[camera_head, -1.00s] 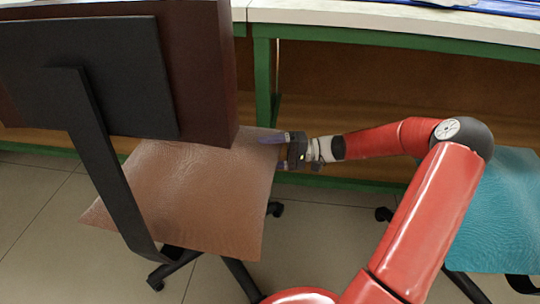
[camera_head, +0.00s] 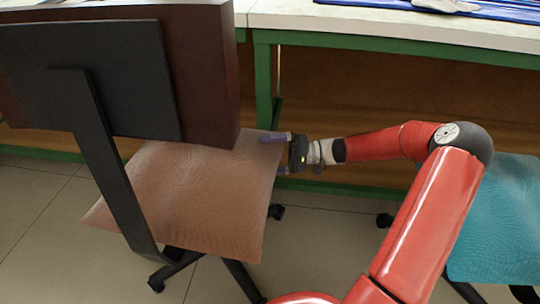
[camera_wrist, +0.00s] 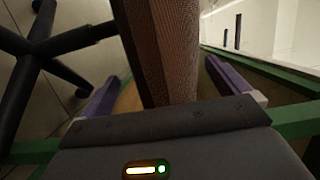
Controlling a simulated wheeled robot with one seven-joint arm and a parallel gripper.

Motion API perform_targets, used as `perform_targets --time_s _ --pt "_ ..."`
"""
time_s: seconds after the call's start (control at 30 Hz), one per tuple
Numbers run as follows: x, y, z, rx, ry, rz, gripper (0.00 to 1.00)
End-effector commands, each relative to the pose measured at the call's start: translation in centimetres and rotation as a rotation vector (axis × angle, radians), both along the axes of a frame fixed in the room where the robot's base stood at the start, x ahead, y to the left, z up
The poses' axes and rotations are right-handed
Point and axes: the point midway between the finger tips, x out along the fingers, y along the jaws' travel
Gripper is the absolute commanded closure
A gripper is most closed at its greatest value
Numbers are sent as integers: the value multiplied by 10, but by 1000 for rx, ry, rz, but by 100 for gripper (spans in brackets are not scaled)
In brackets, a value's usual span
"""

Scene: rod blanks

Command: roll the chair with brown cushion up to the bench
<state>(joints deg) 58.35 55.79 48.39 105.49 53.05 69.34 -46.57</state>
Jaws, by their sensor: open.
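The chair with the brown cushion (camera_head: 205,190) stands at the left in the head view, its dark backrest (camera_head: 90,80) toward me. The far edge of its seat is near the bench (camera_head: 400,22), which has a pale top and green frame. My gripper (camera_head: 274,153) is open at the right far corner of the seat. In the wrist view, its two purple fingers (camera_wrist: 165,85) lie on either side of the brown seat edge (camera_wrist: 170,40), with visible gaps. The backrest hides part of the bench and the seat's far left.
A chair with a teal seat (camera_head: 500,220) stands at the right, partly behind my red arm. A green bench leg (camera_head: 263,85) stands just beyond my gripper. A blue mat (camera_head: 490,8) lies on the bench top. Tiled floor (camera_head: 325,230) is clear between the chairs.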

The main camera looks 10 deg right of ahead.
Motion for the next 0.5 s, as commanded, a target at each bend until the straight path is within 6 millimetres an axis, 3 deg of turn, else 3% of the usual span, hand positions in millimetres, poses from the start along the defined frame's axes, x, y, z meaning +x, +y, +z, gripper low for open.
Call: perform_targets --time_s 0.13,0.5 --pt "-1 -12 0 -1 -1 -3 0" --pt "-9 -69 0 -1 0 -2 0"
